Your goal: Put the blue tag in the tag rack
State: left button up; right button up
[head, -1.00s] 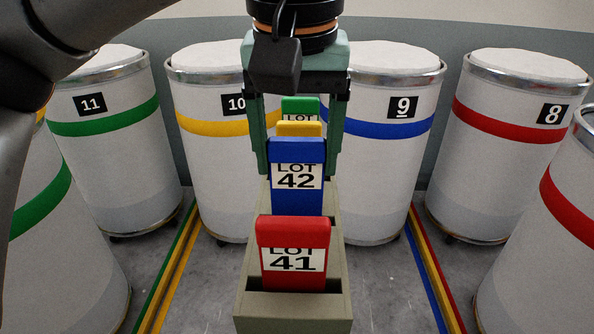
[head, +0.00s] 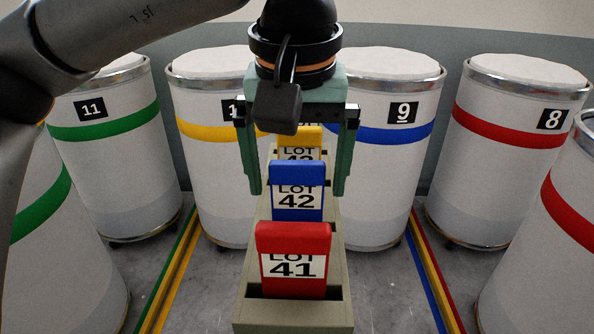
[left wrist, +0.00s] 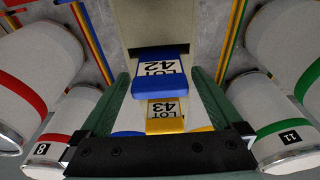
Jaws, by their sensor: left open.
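The blue tag (head: 297,174), labelled LOT 42, stands upright in the beige tag rack (head: 292,318), between the red tag (head: 293,240) in front and the yellow tag (head: 300,140) behind. My left gripper (head: 297,192) is open, with one finger on each side of the blue tag and a gap to each. In the left wrist view the blue tag (left wrist: 160,84) lies between the open fingers of the left gripper (left wrist: 160,74), with the yellow tag (left wrist: 166,109) beyond it. The blue tag's lower part is hidden by the rack and red tag. My right gripper is in neither view.
White drums with coloured bands stand around the rack, including drum 11 (head: 105,165), drum 9 (head: 392,175) and drum 8 (head: 505,170). Coloured floor stripes (head: 432,270) run along both sides. Grey floor is clear beside the rack.

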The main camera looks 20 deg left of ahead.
pick_arm(q)
notch_tip(320, 180, up, 12)
jog(key=s+p, duration=0.2)
jog(key=p, duration=0.1)
jog(key=shift+s+d, duration=0.15)
jog(key=shift+d, duration=0.2)
